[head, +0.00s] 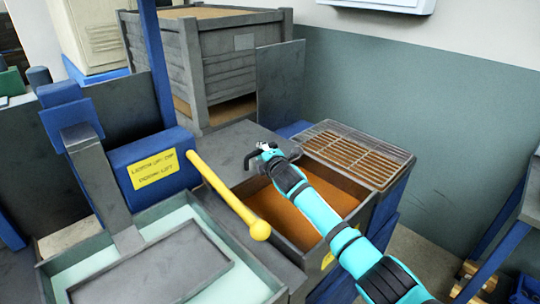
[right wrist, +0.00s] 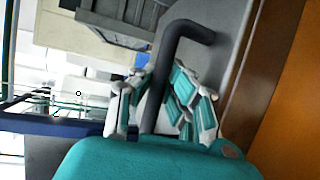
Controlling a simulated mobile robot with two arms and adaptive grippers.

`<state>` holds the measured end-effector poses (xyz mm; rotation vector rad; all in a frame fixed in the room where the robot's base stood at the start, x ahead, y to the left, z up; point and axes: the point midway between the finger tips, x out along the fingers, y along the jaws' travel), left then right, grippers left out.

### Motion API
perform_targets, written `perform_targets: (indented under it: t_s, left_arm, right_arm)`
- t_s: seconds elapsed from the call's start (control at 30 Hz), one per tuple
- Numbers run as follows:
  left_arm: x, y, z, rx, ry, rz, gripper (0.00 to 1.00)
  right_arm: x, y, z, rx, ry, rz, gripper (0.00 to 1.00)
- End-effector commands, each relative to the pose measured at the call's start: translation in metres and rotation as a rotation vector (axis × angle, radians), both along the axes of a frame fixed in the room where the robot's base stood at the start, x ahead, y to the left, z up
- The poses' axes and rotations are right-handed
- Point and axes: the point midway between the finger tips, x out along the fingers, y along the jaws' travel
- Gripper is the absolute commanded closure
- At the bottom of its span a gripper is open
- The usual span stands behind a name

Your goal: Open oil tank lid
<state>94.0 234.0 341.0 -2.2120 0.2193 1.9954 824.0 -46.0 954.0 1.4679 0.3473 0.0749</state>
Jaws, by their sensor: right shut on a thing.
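The oil tank (head: 370,205) is an open-topped grey box with an orange-brown interior, right of centre in the head view. A flat grey panel, which looks like its lid (head: 215,148), lies at the far left side of the opening. A dark bent handle (right wrist: 190,28) rises at that panel's edge. My right gripper (head: 262,153) is at the handle, with its arm reaching over the opening. In the right wrist view its fingers (right wrist: 155,98) are shut around the handle bar. The handle's lower end is hidden by the gripper. My left gripper is not in view.
A metal grille (head: 357,153) covers the tank's right part. A yellow rod with a round knob (head: 230,197) sticks out from a blue block (head: 150,165) on the left. A grey slatted crate (head: 215,60) stands behind. A pale-green basin (head: 80,262) is front left.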

Motion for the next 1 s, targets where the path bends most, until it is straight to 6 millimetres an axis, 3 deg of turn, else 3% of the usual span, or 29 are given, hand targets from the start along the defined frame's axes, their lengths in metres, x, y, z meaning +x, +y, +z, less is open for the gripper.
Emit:
perform_targets:
  t_s: [0.37,0.4,0.5,0.83,1.0]
  left_arm:
    - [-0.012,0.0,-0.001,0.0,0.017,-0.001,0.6]
    - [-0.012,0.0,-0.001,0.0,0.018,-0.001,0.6]
    - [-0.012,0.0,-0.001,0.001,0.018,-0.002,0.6]
    - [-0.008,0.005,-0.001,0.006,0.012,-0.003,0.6]
    - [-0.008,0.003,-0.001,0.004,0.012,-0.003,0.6]
  right_arm:
    - [0.001,0.0,0.001,-0.005,-0.003,-0.002,1.0]
    - [0.001,0.0,0.001,-0.005,-0.003,-0.002,0.86]
    - [0.001,0.0,0.001,-0.004,-0.001,-0.002,0.75]
    - [-0.001,-0.001,0.0,-0.002,0.001,-0.003,0.75]
    - [-0.013,-0.004,0.002,-0.002,0.0,-0.003,0.75]
